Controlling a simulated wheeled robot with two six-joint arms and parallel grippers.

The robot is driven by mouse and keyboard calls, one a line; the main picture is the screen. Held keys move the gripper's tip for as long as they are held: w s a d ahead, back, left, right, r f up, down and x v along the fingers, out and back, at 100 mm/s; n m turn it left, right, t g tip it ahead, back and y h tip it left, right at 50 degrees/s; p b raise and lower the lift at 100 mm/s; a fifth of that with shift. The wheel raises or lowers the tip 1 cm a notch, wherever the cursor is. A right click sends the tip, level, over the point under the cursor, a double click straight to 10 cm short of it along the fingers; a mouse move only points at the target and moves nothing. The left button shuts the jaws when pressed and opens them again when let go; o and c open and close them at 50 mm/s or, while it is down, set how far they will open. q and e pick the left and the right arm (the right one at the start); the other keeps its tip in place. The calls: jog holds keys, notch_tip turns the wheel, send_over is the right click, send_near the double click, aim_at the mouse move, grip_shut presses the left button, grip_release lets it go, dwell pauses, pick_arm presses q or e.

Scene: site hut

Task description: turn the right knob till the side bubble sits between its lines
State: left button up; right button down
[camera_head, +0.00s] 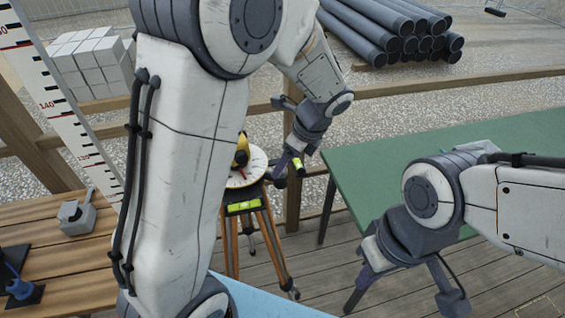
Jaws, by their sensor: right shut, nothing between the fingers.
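A levelling instrument with a round white plate (259,166) and a yellow top part (242,151) stands on a tripod (268,240), partly hidden behind my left arm. A bright green vial (242,206) is on its front. A second, smaller yellow-green vial (298,164) shows at its right side; its bubble and lines are too small to read. My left gripper (281,172) points down at the plate's right edge. It covers the spot there, so the right knob cannot be made out. My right gripper (354,298) is shut and empty, low at the front, well apart from the instrument.
A green table (450,142) stands at the right behind my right arm. A wooden bench (65,260) with a small grey device (77,215) is at the left. A measuring staff (55,95), white blocks (92,62), a wooden rail (430,83) and dark pipes (385,28) lie around.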

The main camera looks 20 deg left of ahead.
pick_arm(q)
jog(key=shift+x, duration=1.2)
grip_shut()
